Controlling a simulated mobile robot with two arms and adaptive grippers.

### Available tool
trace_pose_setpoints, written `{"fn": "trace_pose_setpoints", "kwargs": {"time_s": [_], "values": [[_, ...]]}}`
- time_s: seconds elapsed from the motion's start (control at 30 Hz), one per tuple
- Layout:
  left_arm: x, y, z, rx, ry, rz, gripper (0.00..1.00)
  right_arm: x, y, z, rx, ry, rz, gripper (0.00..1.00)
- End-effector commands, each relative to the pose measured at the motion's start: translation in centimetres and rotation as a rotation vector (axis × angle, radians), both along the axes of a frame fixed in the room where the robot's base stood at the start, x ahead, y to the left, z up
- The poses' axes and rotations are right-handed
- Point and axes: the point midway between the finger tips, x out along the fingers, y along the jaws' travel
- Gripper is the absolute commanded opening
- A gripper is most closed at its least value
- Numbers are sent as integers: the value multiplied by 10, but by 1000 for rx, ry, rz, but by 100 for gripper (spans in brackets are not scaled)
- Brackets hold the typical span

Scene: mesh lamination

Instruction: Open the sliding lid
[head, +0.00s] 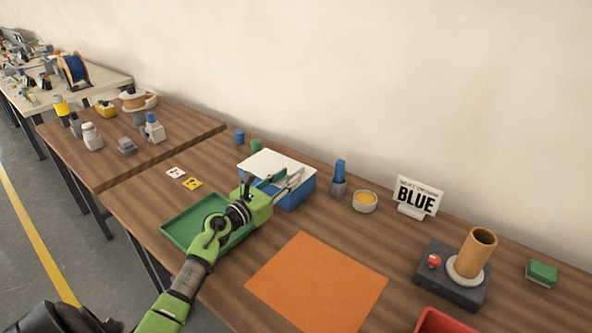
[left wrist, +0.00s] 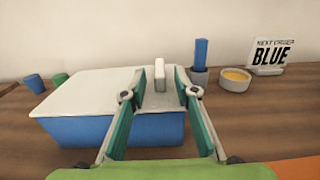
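The blue box (head: 292,196) stands on the wooden table with its white sliding lid (head: 268,164) on top. The lid appears to cover the box. In the left wrist view, the box's blue front wall (left wrist: 75,131) and the white lid (left wrist: 85,92) show, with a small pale upright handle (left wrist: 159,75) on the lid. My left gripper (head: 283,178) is at the box's right front part. In the left wrist view its fingers (left wrist: 157,87) are spread apart, with the handle showing between them a little beyond the tips. My right gripper is not in view.
A green tray (head: 176,232) lies in front of the box, partly under my left arm. An orange mat (head: 317,283) lies to the right.

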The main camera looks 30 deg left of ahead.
Motion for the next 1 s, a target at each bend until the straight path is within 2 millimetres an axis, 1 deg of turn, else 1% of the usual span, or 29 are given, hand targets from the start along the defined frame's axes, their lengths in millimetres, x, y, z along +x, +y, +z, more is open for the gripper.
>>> {"fn": "trace_pose_setpoints", "kwargs": {"time_s": [0.03, 0.1, 0.3, 0.47, 0.7, 0.73, 0.77, 0.8, 0.83, 1.0], "values": [[9, 0, 1, -4, -3, 1, 28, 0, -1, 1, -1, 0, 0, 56], [20, -1, 1, -3, -3, 1, 28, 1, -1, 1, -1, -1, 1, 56], [40, -3, 0, -1, 0, 1, 28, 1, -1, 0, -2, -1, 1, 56], [46, -4, -1, 0, 1, 0, 28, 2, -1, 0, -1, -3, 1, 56], [46, -4, -1, 0, 1, 0, 28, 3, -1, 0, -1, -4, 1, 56], [46, -4, -1, 0, 1, 0, 23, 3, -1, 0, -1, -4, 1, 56], [46, -4, -1, 0, 1, 0, 15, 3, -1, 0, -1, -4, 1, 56], [46, -4, -1, 0, 0, 0, 4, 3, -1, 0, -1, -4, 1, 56], [46, -4, -1, 0, 0, 1, 0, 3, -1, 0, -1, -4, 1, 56], [46, -4, -1, 0, 0, 0, 0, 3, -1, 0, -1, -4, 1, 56]]}}
